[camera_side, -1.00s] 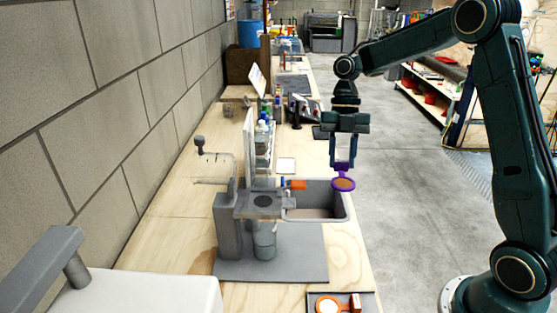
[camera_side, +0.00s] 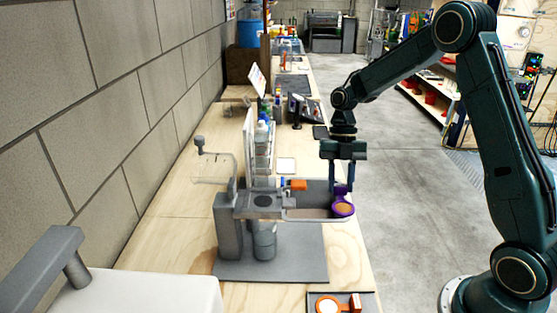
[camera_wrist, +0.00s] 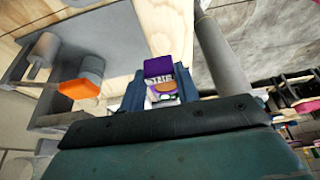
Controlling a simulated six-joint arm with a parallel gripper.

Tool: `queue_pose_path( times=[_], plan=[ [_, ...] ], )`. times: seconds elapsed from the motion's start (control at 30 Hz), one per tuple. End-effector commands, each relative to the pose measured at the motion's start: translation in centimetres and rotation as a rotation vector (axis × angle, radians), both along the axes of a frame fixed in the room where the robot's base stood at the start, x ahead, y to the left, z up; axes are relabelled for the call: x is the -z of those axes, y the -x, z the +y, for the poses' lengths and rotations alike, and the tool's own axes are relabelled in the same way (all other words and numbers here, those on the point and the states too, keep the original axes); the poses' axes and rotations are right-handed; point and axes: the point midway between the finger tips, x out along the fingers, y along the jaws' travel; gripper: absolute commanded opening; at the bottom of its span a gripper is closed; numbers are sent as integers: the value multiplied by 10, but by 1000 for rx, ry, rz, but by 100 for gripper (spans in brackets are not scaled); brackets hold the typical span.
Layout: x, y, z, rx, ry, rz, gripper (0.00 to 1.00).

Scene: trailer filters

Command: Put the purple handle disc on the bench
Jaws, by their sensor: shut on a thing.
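The purple handle disc (camera_side: 343,208) has a purple ring with a tan-orange centre. My gripper (camera_side: 341,188) is shut on its handle and holds it tilted at the right edge of the grey basin, on the side view's right. I cannot tell whether the disc touches the basin rim. In the wrist view the purple handle (camera_wrist: 158,66) shows between the fingers of my gripper (camera_wrist: 160,84). The wooden bench (camera_side: 170,228) runs along the wall, with bare wood at the front left and behind the basin.
A grey basin (camera_side: 310,213) and a grey machine (camera_side: 228,225) stand on a grey mat (camera_side: 290,265). An orange-handled piece (camera_side: 299,185) lies at the basin's back edge. An orange handle disc (camera_side: 328,304) sits on a dark tray in front. Bottles and a white panel stand behind.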

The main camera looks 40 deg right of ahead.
Motion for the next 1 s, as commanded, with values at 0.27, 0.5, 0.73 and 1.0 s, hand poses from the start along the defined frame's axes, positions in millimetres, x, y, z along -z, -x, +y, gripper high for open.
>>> queue_pose_path(
  times=[0.27, 0.5, 0.73, 1.0],
  plan=[
    [54, 1, 0, 0, -1, 5, 10],
    [86, 0, 0, 1, 0, 2, 10],
    [91, 0, 0, 0, 1, -1, 10],
    [108, 1, 0, 1, 0, 2, 10]
  ],
)
